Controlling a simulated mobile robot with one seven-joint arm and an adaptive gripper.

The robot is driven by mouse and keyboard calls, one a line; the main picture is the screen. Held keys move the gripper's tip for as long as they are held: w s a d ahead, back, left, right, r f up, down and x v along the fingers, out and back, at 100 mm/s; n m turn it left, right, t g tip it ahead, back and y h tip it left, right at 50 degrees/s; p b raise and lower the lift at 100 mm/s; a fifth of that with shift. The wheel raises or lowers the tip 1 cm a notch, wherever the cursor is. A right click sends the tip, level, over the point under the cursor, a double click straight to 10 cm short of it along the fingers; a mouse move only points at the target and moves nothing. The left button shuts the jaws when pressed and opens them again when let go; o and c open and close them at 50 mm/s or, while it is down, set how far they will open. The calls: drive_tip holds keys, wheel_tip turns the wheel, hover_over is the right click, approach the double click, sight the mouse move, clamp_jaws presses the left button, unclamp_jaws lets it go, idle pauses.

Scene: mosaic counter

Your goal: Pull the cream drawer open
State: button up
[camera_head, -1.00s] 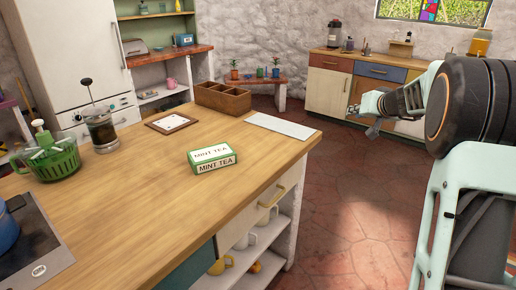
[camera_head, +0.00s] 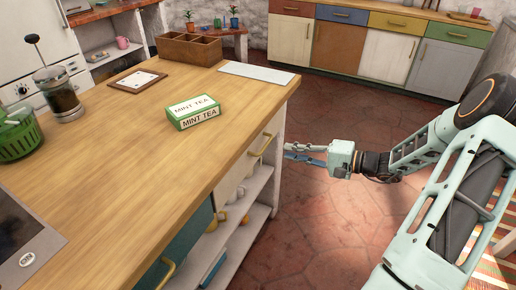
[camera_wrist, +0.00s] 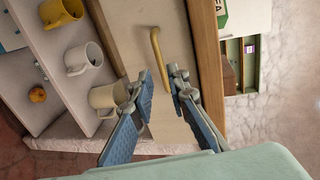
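The cream drawer (camera_head: 238,172) is in the near counter's side, just under the wooden top, and looks shut. Its brass bar handle (camera_head: 261,145) faces my gripper. In the wrist view the cream drawer front (camera_wrist: 128,30) is turned sideways, with the handle (camera_wrist: 158,54) running up the picture. My gripper (camera_head: 287,153) is to the right of the handle in the head view. In the wrist view its two blue-padded fingers (camera_wrist: 161,88) are apart, with the handle just beyond the gap between their tips. Nothing is held.
Open shelves with mugs (camera_head: 220,216) lie under the drawer. A mint tea box (camera_head: 193,112) stands on the wooden counter top (camera_head: 130,170). A teal front with a brass handle (camera_head: 166,272) is nearer me. The red floor (camera_head: 330,220) right of the counter is clear.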

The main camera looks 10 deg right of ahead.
sight(264, 148)
drive_tip(key=x, duration=1)
drive_tip(key=shift+b, duration=0.35)
drive_tip(key=shift+c, duration=0.4)
clamp_jaws()
